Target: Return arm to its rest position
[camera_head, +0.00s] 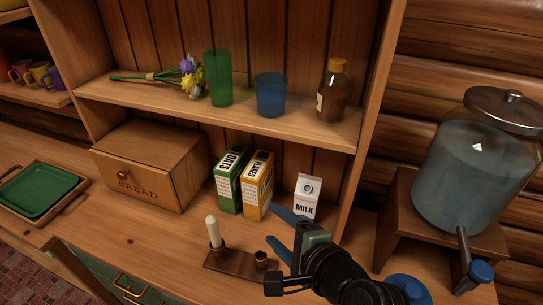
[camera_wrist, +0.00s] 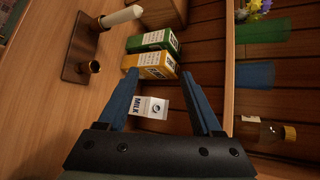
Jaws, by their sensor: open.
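My gripper (camera_head: 283,230) is over the wooden counter, with its blue fingers apart and nothing between them. It points toward the white milk carton (camera_head: 306,196), which stands upright on the counter under the shelf. In the wrist view the open fingers (camera_wrist: 163,82) spread on either side of the milk carton (camera_wrist: 150,106), which is beyond them. My arm reaches in from the bottom of the head view and hides part of the counter.
A candle (camera_head: 213,232) on a wooden holder stands left of my gripper. Green and yellow boxes (camera_head: 258,184) stand behind it. A bread box (camera_head: 150,165) is further left. A water dispenser (camera_head: 475,165) is at right. The shelf (camera_head: 140,97) overhangs the counter.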

